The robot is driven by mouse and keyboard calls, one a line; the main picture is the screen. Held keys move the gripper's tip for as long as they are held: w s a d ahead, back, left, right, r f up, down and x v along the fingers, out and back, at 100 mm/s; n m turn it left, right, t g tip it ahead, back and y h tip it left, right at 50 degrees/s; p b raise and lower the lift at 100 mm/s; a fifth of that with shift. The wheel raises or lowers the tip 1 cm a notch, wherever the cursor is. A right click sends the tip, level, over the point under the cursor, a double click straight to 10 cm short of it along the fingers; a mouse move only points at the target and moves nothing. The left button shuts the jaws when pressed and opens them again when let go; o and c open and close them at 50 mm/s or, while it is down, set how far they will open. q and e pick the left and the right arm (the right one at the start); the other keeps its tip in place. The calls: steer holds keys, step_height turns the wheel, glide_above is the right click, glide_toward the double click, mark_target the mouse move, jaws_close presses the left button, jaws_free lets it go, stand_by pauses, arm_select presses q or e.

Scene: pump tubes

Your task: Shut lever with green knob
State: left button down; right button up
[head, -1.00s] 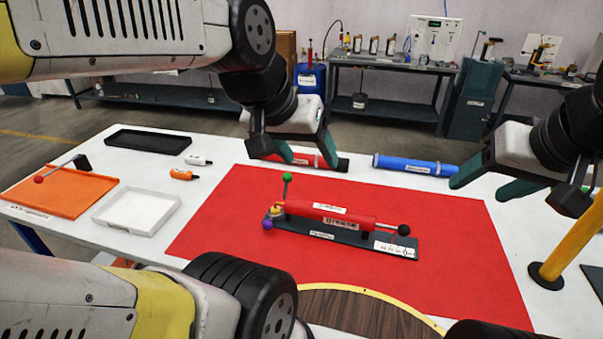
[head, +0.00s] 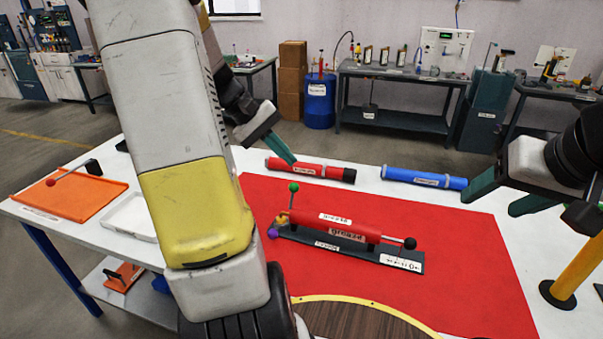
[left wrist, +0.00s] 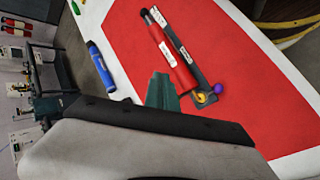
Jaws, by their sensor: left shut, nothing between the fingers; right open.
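The lever with the green knob (head: 293,188) stands nearly upright at the left end of the pump fixture, its knob above the base. The fixture has a red grease tube (head: 335,224) lying in a dark base (head: 345,249), a purple knob (head: 272,233) at the left end and a black knob (head: 410,243) at the right. In the left wrist view the yellow fitting (left wrist: 201,97) and purple knob (left wrist: 218,88) show. My left gripper (head: 291,160) is shut and empty, above and behind the lever, apart from it. My right gripper (head: 497,197) is open and empty, right of the fixture.
A red tube (head: 312,170) and a blue tube (head: 425,178) lie at the table's back. An orange tray (head: 75,193) and a white tray (head: 130,218) are at left. A yellow post (head: 580,265) stands at right. The red mat (head: 460,230) is clear around the fixture.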

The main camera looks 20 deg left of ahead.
mark_target(292, 197)
arm_select(q)
steer(key=w+a+f+n+t+h, duration=0.1)
steer(key=a+f+n+t, duration=0.1)
steer(key=a+f, duration=0.4)
steer(key=w+a+f+n+t+h, duration=0.2)
steer(key=a+f+n, duration=0.2)
steer(key=a, duration=0.6)
steer(key=shift+w+a+f+t+h, duration=0.15)
steer(key=shift+f+t+h, duration=0.15)
steer(key=shift+f, duration=0.6)
steer(key=w+d+f, duration=0.2)
steer(key=w+d, duration=0.1)
steer(key=d, duration=0.8)
steer(key=shift+f, duration=0.35)
steer(key=shift+a, duration=0.1)
